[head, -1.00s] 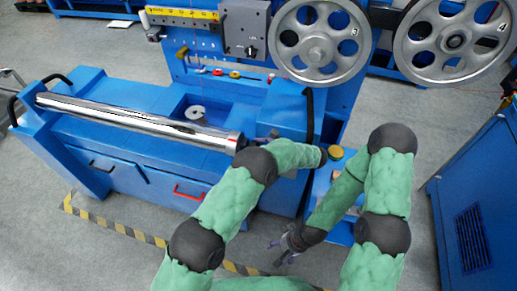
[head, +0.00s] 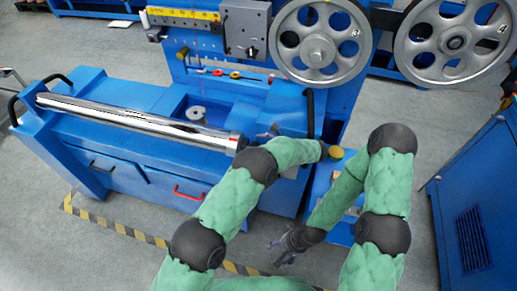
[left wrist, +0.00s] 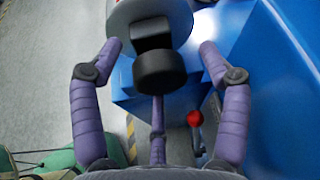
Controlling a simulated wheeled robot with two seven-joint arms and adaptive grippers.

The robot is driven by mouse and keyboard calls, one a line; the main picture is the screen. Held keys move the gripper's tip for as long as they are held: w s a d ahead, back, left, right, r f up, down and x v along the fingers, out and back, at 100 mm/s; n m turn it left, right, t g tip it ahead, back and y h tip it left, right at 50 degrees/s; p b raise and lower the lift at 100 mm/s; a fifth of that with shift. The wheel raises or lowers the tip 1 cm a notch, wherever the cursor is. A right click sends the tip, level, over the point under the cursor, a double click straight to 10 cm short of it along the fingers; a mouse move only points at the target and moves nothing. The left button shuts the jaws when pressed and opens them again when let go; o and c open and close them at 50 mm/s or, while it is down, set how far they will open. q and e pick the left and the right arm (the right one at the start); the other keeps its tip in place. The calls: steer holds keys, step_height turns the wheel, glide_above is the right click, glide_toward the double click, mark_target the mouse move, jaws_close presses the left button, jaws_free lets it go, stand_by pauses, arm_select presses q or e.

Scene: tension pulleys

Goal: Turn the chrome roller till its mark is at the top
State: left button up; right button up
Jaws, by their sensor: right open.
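The chrome roller (head: 140,122) lies along the top of the blue bench, its right end near my left arm. In the left wrist view, a grey rounded end piece with a black knob (left wrist: 162,72) sits between the fingers. I cannot tell if it belongs to the roller. My left gripper (left wrist: 162,47) is open, with a finger on each side of the knob and visible gaps. In the head view it is mostly hidden behind its arm. I cannot make out the roller's mark. My right gripper (head: 280,252) is open and empty, low over the floor.
A red-knobbed lever (left wrist: 195,118) stands near the left gripper's right finger. Two large spoked pulleys (head: 291,64) (head: 401,52) hang at the back. A blue cabinet (head: 470,210) stands at the right. Floor with striped tape (head: 140,236) is clear in front.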

arm_select(q)
steer(key=shift+s+d+f, duration=0.15)
steer(key=shift+f, duration=0.05)
steer(key=shift+r, duration=0.1)
step_height(320, 180, up, 10)
stand_by(0.6)
